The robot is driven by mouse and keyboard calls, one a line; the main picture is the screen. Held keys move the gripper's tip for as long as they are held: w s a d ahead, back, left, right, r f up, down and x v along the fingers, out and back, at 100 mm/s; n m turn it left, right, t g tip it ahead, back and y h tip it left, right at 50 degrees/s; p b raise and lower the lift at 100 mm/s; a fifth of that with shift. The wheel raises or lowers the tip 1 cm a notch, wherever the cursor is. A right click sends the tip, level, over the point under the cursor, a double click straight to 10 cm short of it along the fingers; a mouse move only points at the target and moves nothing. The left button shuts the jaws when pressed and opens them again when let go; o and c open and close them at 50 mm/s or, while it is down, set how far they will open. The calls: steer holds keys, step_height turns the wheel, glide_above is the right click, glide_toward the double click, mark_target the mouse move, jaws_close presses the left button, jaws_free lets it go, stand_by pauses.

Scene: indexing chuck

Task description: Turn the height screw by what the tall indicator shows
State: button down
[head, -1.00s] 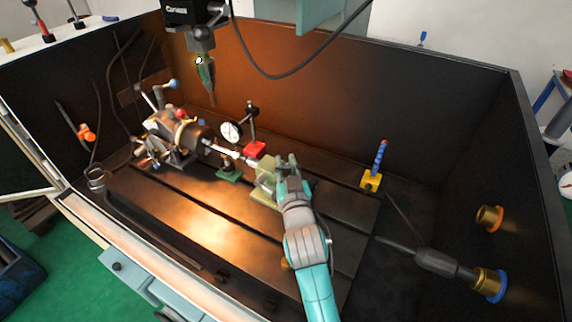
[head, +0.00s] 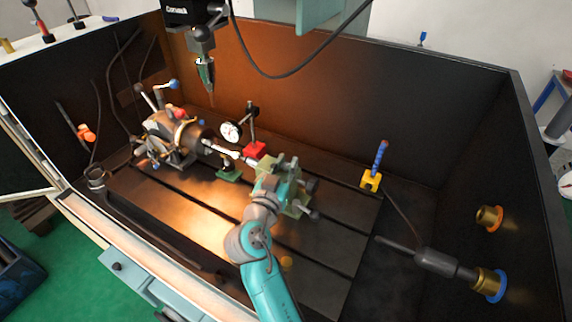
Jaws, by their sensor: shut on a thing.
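My gripper (head: 284,178) is at the pale green tailstock (head: 298,208) in the middle of the machine table. It is shut on a part there. My wrist hides that part, so I cannot tell whether it is the height screw. Dark knobs (head: 312,184) show at the tailstock's right side. The tall indicator (head: 231,132) has a round white dial on an upright post with a red base (head: 254,149). Its needle is too small to read. A lower indicator on a green base (head: 228,175) stands in front of it, near the bar.
The indexing chuck (head: 185,138) with lever handles stands at the left. A tool head (head: 205,72) hangs above it. A yellow block with a blue rod (head: 371,181) stands to the right.

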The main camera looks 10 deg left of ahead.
steer(key=shift+m+h, duration=0.4)
steer(key=shift+h, duration=0.2)
steer(key=c, duration=1)
jaws_free()
steer(key=shift+o, duration=0.2)
steer(key=v, duration=1.2)
steer(key=shift+a, duration=0.1)
